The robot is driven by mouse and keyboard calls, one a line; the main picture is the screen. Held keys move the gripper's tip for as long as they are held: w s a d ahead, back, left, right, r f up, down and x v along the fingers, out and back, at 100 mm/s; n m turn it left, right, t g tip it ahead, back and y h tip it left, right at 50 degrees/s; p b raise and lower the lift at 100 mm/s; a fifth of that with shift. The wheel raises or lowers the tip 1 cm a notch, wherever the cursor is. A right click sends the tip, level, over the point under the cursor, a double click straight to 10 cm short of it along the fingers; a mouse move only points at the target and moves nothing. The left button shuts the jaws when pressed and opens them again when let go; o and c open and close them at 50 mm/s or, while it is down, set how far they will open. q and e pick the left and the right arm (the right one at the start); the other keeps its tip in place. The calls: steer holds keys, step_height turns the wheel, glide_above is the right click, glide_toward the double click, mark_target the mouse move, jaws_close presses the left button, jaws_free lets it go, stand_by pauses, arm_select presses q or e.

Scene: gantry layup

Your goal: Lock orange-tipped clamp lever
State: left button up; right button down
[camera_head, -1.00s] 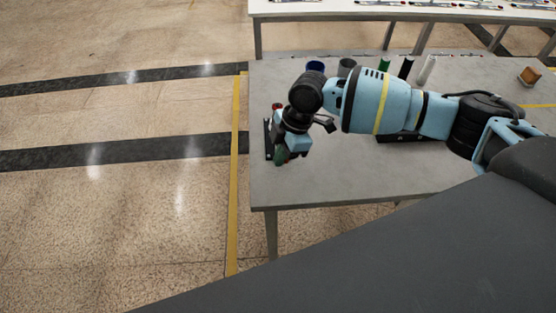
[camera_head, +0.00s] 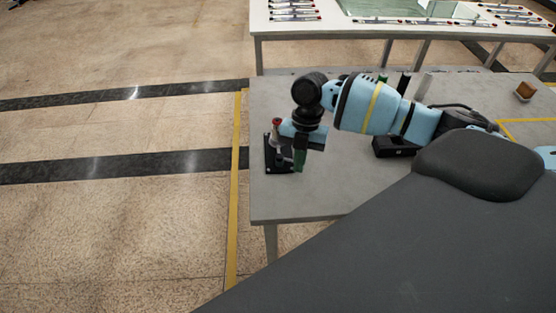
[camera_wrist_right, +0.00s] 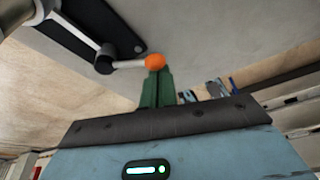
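The clamp stands near the left edge of the grey table, its black base plate (camera_head: 270,165) and a red knob (camera_head: 276,121) showing in the head view. In the right wrist view its black base (camera_wrist_right: 108,28) carries a pale lever (camera_wrist_right: 130,64) with an orange tip (camera_wrist_right: 155,61). My right gripper (camera_head: 299,168) points down just right of the clamp. Its green fingers (camera_wrist_right: 157,72) look closed together, with the orange tip right at their ends; I cannot tell whether they touch. My left gripper is out of view.
The grey table (camera_head: 335,195) has clear room in front of the clamp. A small brown block (camera_head: 524,91) lies at the far right. A white table (camera_head: 335,28) with several slim tools stands behind.

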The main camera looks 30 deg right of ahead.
steer(key=shift+w+d+n, duration=0.1)
steer(key=shift+d+n, duration=0.1)
steer(key=shift+n, duration=0.1)
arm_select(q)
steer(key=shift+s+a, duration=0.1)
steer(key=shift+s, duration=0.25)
arm_select(e)
steer(key=shift+a, duration=0.1)
steer(key=shift+w+a, duration=0.5)
steer(key=shift+a, duration=0.05)
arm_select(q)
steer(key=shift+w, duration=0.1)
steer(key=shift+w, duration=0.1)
